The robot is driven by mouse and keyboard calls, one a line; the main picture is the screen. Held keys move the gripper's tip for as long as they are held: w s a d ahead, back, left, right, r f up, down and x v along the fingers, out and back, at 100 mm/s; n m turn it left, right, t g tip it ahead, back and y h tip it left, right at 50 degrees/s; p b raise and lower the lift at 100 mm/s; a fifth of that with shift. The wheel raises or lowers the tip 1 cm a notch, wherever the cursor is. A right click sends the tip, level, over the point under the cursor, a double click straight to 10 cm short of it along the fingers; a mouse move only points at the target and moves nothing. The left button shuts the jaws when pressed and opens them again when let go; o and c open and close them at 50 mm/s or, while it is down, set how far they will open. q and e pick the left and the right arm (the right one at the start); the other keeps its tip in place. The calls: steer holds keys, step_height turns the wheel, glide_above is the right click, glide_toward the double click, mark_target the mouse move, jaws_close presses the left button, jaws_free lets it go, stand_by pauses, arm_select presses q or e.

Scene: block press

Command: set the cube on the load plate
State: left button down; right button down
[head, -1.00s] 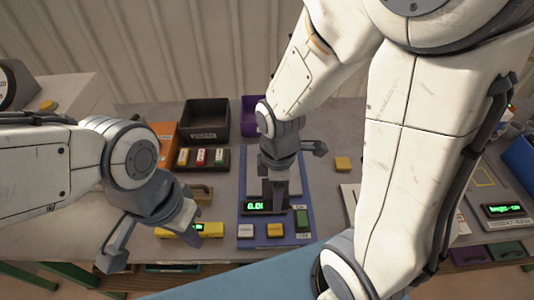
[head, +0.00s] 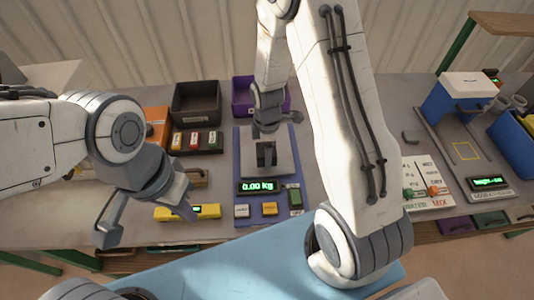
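The grey plate (head: 283,163) sits on a blue base with a green display (head: 262,187) reading 0.00 kg. A dark two-pronged shape (head: 266,155) shows on the plate; I cannot tell whether it is an object or a shadow. My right gripper (head: 276,126) is above the plate's far part, its fingers spread, with nothing visible between them. The yellow cube seen earlier right of the plate does not show now; my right arm covers that area. My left gripper (head: 148,224) is open and empty at the table's front left.
A yellow device (head: 187,213) lies beside my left gripper. Black (head: 196,104) and purple (head: 243,97) bins stand behind. At the right are a panel with knobs (head: 425,190) and a blue-framed press (head: 450,103) with a yellow outlined square (head: 465,151).

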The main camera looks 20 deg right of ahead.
steer(key=shift+f, duration=1)
steer(key=shift+f, duration=0.1)
steer(key=shift+f, duration=0.1)
jaws_free()
